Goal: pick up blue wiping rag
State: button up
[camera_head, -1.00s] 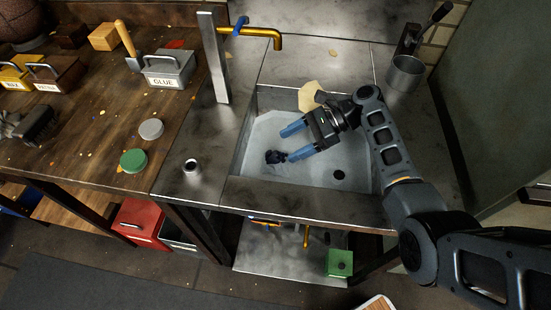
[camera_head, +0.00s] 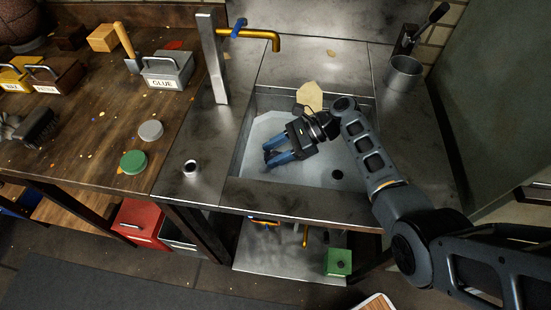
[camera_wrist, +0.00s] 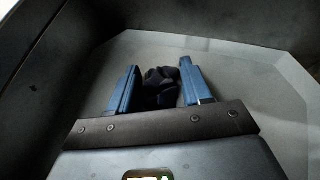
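The rag is a small crumpled dark blue, nearly black cloth (camera_wrist: 160,86) on the floor of the metal sink (camera_head: 320,172). In the wrist view it lies between the two blue fingers of my gripper (camera_wrist: 159,68). The fingers are apart, one on each side of it, and it is close to the right finger. I cannot tell whether either finger touches it. In the head view my gripper (camera_head: 268,154) is low in the left part of the sink and hides most or all of the rag.
The sink walls surround my gripper, with the nearest wall on its left. A tan piece (camera_head: 310,95) is at the sink's back edge. A brass faucet (camera_head: 262,36) reaches over from the back left. A metal cup (camera_head: 404,74) stands at the back right.

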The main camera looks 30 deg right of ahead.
jog(key=c, duration=0.8)
